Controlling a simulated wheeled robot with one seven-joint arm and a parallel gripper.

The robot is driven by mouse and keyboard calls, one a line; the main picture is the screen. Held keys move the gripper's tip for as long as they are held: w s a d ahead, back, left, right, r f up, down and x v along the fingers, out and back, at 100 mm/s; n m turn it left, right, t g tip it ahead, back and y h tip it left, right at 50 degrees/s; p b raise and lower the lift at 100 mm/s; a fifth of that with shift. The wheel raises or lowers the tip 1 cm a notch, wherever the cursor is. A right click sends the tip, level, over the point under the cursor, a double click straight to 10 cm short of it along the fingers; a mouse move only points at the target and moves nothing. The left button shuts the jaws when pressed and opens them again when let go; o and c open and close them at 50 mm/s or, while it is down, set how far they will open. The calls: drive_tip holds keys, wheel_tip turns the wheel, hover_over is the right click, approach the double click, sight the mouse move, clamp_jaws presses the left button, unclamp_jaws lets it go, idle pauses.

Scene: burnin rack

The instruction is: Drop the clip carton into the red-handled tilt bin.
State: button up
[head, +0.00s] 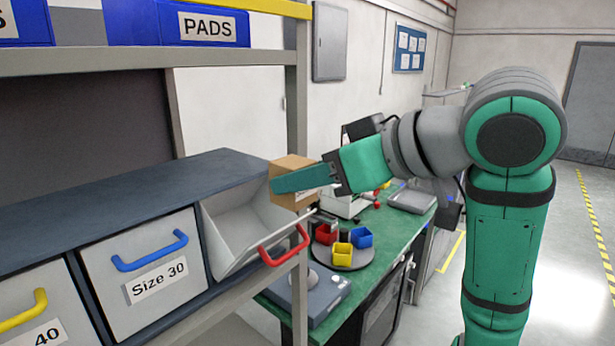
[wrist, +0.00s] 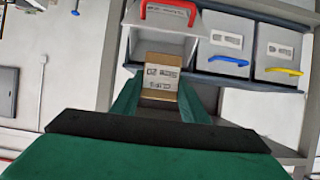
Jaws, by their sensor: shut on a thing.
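The clip carton (head: 293,174) is a small brown cardboard box with a white label. My gripper (head: 300,180) is shut on it and holds it in the air, just right of the red-handled tilt bin's upper opening. In the wrist view the carton (wrist: 160,77) sits between my two green fingers (wrist: 158,98). The red-handled tilt bin (head: 238,226) is tilted open, and its visible inside is pale and empty. Its red handle (head: 284,246) is at the front edge. In the wrist view the bin (wrist: 160,42) lies behind the carton.
A shut blue-handled bin (head: 144,276) and a yellow-handled bin (head: 30,312) stand left of the open bin. A rack post (head: 297,90) rises close to the carton. A green bench (head: 385,235) with small coloured cups stands beyond. Blue PADS bins (head: 205,24) sit above.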

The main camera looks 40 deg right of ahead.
drive_tip(key=x, duration=0.9)
idle(0.5)
drive_tip(key=shift+w+a+f, duration=0.1)
